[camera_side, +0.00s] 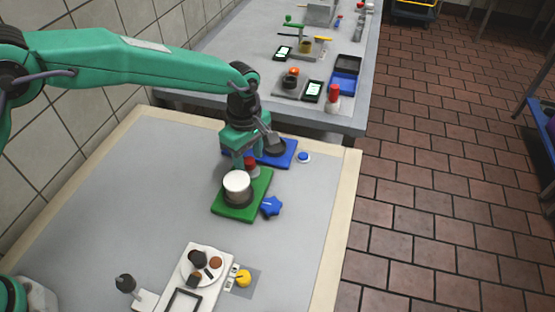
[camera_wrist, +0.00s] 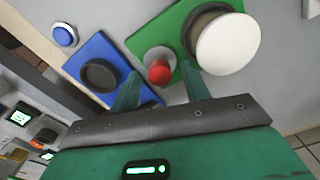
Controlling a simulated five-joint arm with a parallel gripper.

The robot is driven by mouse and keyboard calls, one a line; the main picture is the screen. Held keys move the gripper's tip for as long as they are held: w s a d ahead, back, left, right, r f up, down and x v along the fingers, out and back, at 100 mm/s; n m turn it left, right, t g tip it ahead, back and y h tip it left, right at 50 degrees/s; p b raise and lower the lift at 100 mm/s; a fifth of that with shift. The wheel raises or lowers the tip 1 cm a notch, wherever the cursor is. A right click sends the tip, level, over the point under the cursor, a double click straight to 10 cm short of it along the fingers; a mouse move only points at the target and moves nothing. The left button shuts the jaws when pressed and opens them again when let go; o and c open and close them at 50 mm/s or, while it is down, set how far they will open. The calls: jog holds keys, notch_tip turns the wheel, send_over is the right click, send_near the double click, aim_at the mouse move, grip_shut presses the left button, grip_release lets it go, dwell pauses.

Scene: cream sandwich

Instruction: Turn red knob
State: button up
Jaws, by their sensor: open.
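The red knob (camera_wrist: 160,72) sits on a grey round base at the edge of the green board (camera_wrist: 150,36). In the side view the red knob (camera_side: 250,162) shows just under my gripper. My gripper (camera_wrist: 162,92) is open, with one teal finger on each side of the knob in the wrist view. I cannot tell whether the fingers touch it. In the side view my gripper (camera_side: 240,150) hangs above the back end of the green board (camera_side: 262,187), and its fingertips are partly hidden.
A white-topped cylinder (camera_side: 237,183) stands on the green board, close to the knob. A blue board (camera_side: 285,158) with a dark round piece lies behind. The table's left side is clear.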

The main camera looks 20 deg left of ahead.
jog(key=c, duration=1)
jog(key=shift+m, duration=0.4)
jog(key=m, duration=1)
jog(key=o, duration=1)
